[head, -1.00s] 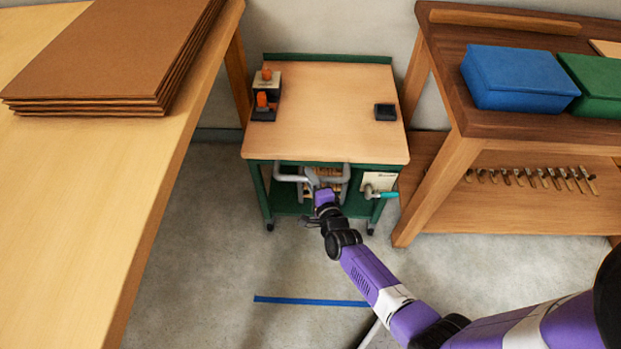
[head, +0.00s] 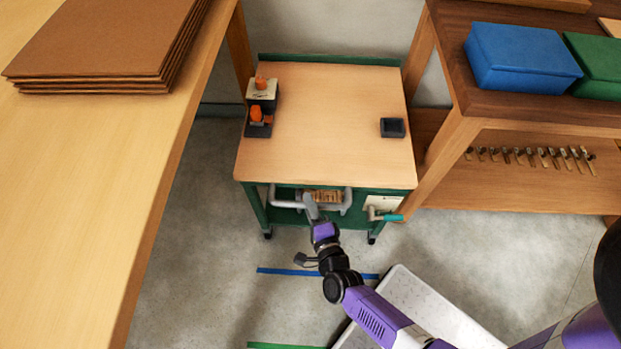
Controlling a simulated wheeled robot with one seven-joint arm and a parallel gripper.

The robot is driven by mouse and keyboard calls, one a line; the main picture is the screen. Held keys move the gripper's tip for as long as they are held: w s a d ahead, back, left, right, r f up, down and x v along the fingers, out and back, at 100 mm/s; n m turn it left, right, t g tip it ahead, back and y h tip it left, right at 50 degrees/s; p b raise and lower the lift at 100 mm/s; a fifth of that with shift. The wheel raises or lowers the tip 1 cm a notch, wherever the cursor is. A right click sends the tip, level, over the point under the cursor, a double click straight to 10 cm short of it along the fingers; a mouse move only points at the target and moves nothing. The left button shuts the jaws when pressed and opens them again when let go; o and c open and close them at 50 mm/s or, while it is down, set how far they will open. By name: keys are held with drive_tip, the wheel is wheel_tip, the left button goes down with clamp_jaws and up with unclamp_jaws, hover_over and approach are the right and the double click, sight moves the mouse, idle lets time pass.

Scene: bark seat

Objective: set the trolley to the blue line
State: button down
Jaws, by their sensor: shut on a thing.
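The trolley (head: 325,120) has a pale wooden top, a green frame and small dark wheels. It stands upright between two benches. A grey bar handle (head: 280,202) runs across its front. My gripper (head: 314,212) is shut on the middle of this handle; the fingertips are small and partly hidden by the wrist. The blue line (head: 285,271) lies on the floor on my side of the trolley. The visible front wheels are beyond the line, with a short strip of bare floor between. My arm covers part of the line.
On the trolley top are an orange-and-black item (head: 258,118), a cream block (head: 262,92) and a dark tray (head: 392,128). A wooden bench (head: 75,200) stands close on the left, a dark-topped bench (head: 455,150) on the right. A green line (head: 285,346) lies nearer me.

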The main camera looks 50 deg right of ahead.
drive_tip(key=s+a+b, duration=0.1)
drive_tip(key=s+a, duration=0.7)
drive_tip(key=a, duration=0.2)
drive_tip(key=shift+a+b, duration=0.25)
drive_tip(key=shift+b, duration=0.05)
drive_tip(key=shift+s, duration=0.15)
drive_tip(key=c, duration=1.3)
unclamp_jaws()
drive_tip(key=v, duration=0.7)
drive_tip(key=shift+s+a, duration=0.2)
drive_tip(key=shift+s, duration=0.1)
